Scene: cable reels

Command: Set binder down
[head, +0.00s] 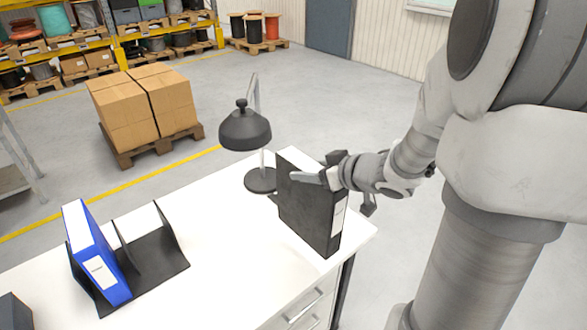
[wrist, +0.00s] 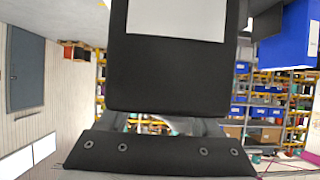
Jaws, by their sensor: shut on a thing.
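A black binder (head: 312,212) with a white spine label stands upright at the right end of the white desk, near or on its top; I cannot tell if its base touches. My gripper (head: 318,178) is shut on the black binder near its upper part, from the right. In the wrist view the black binder (wrist: 172,75) fills the middle, with its pale label at the top. The white desk (head: 215,250) has drawers at its front right. My fingertips are partly hidden by the binder in the wrist view.
A black desk lamp (head: 245,130) stands close behind the binder, to its left. A blue binder (head: 95,255) leans in a dark rack (head: 155,262) on the left. The desk between rack and binder is clear. Boxes (head: 145,102) sit on a pallet beyond.

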